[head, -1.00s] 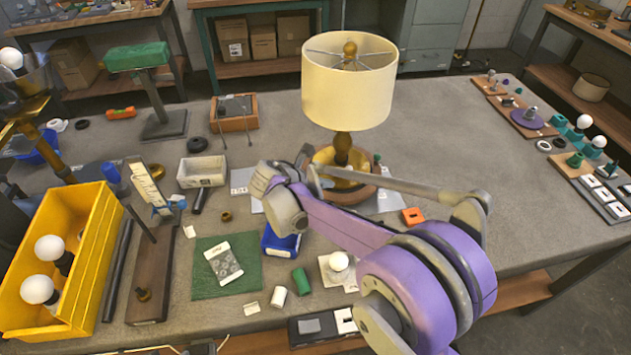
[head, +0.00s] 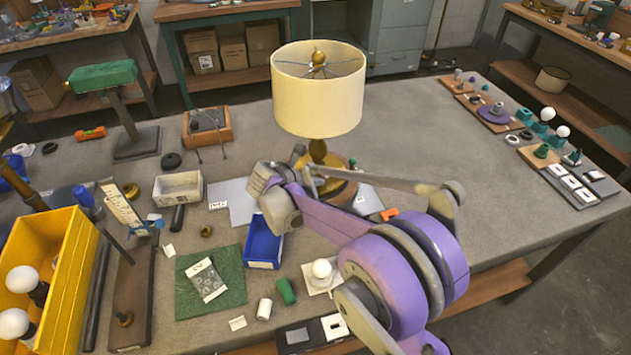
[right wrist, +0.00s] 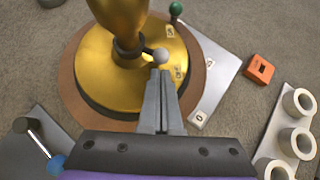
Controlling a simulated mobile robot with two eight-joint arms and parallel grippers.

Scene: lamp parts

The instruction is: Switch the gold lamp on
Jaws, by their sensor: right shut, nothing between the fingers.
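The gold lamp has a cream drum shade (head: 318,95) and stands upright on the bench behind my right forearm. No bright glow shows in the shade. In the right wrist view its round gold base (right wrist: 100,75) sits on a brown disc. A small grey ball knob (right wrist: 160,56) sticks out from a dark collar on the gold stem. My right gripper (right wrist: 160,78) is shut and empty, its fingertips right at the knob; I cannot tell whether they touch. In the head view its fingers are mostly hidden by the wrist. My left gripper is not in view.
A blue bin (head: 263,243), a green mat (head: 190,300) and a white bulb base (head: 322,275) lie in front of the lamp. An orange block (right wrist: 259,69) and a green-balled stalk (right wrist: 175,9) are near the base.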

